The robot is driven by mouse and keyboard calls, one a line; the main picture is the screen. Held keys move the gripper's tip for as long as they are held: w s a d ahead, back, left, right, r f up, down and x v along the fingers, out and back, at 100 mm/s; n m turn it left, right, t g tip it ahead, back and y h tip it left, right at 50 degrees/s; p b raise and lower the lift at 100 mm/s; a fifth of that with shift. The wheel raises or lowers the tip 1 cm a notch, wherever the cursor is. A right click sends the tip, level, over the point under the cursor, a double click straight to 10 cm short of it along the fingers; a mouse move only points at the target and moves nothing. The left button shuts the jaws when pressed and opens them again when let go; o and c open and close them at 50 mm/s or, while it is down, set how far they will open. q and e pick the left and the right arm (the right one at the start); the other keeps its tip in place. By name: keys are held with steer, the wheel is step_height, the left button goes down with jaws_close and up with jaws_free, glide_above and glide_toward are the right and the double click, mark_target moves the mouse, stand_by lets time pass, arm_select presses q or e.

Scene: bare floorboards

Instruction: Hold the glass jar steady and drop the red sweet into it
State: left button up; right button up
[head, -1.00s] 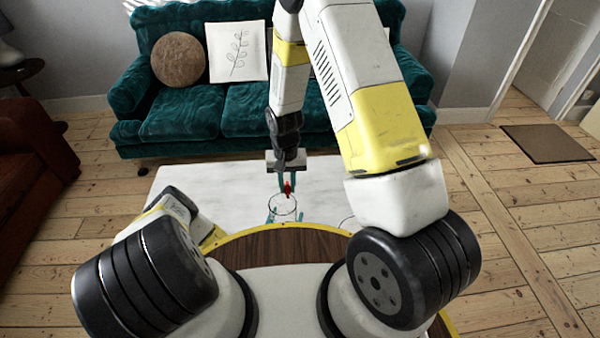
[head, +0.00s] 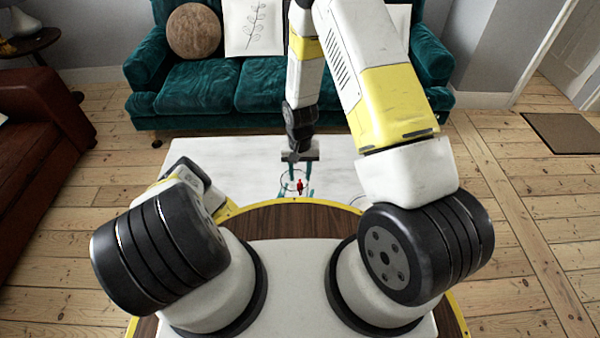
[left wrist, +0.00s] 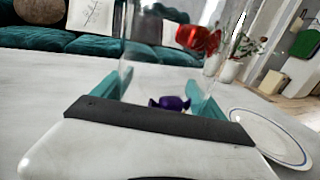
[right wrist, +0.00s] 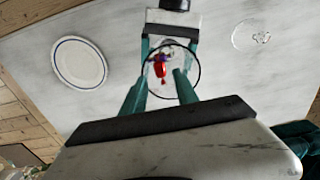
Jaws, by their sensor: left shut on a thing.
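The clear glass jar (left wrist: 145,75) stands upright between the teal fingers of my left gripper (left wrist: 154,92), which is shut on it. A purple sweet (left wrist: 170,103) lies low in the jar. The red sweet (left wrist: 198,38) is high above it, at the jar's upper part; I cannot tell whether it is just inside the mouth. In the right wrist view, the red sweet (right wrist: 160,70) shows within the jar's round rim (right wrist: 198,72). My right gripper (head: 297,188) is over the jar with its fingers spread, one each side of the red sweet and apart from it.
A white plate with a blue ring (right wrist: 80,62) and a clear glass dish (right wrist: 250,36) sit on the pale marble tabletop (head: 240,165), either side of the jar. White vases with plants (left wrist: 229,70) stand farther back. A green sofa (head: 215,95) is behind the table.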

steer(key=shift+o, duration=0.2)
step_height(320, 180, up, 12)
stand_by(0.6)
stand_by(0.5)
arm_select(q)
steer(key=o, duration=2)
steer(key=shift+s, duration=0.1)
